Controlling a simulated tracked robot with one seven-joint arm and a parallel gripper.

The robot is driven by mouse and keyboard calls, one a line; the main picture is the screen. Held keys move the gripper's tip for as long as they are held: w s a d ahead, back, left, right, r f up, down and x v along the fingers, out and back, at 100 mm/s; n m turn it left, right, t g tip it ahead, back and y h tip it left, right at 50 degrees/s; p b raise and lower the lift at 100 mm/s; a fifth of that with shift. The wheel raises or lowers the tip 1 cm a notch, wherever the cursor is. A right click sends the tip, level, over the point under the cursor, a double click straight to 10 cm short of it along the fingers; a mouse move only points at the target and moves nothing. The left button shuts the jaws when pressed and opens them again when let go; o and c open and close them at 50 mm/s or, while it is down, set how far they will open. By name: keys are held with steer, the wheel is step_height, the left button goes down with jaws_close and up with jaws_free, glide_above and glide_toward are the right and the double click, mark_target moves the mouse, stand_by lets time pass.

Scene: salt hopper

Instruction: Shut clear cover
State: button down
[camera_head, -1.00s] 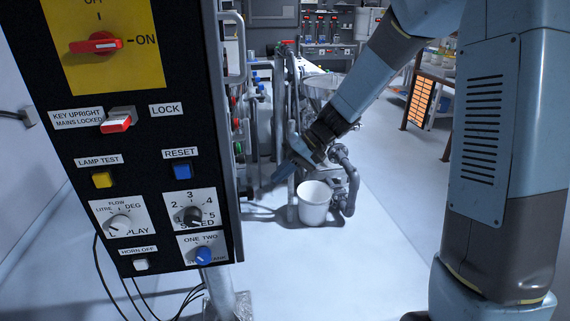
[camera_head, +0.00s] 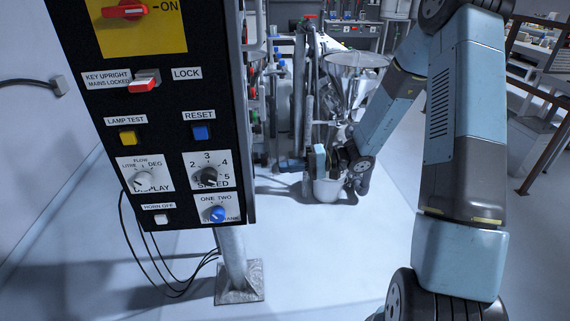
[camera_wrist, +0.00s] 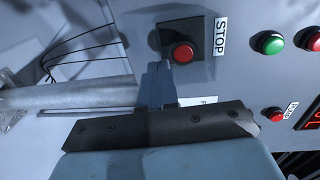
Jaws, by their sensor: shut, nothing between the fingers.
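In the wrist view, a red STOP button (camera_wrist: 183,52) sits on a dark square plate (camera_wrist: 196,27) on a grey panel. My gripper (camera_wrist: 158,68) is shut and empty, its fingertips by the lower left of that plate. I cannot tell whether they touch it. In the head view my gripper (camera_head: 284,164) points left, above and beside a white bucket (camera_head: 326,190), which my arm partly hides.
A black control panel (camera_head: 183,105) on a post (camera_head: 230,250) stands at the near left, with cables hanging. A metal hopper (camera_head: 355,62) stands behind my gripper. Green (camera_wrist: 271,42) and red (camera_wrist: 274,114) buttons lie right of STOP. The middle floor is clear.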

steer(key=shift+a+f, duration=0.3)
steer(key=shift+f, duration=0.1)
stand_by(0.4)
steer(key=d, duration=1.4)
steer(key=s+d+r+t+h, duration=0.2)
steer(key=s+r+h, duration=0.6)
steer(key=s+r, duration=0.4)
steer(key=s+d+r+t+h, duration=0.2)
steer(key=s+r+t+h, duration=0.2)
steer(key=s+r+h, duration=0.4)
steer(key=s+r, duration=0.3)
steer(key=r, duration=0.1)
steer(key=shift+s+d+r+m+h, duration=0.2)
steer(key=shift+s+r+m+h, duration=0.1)
steer(key=shift+s+r+h, duration=0.1)
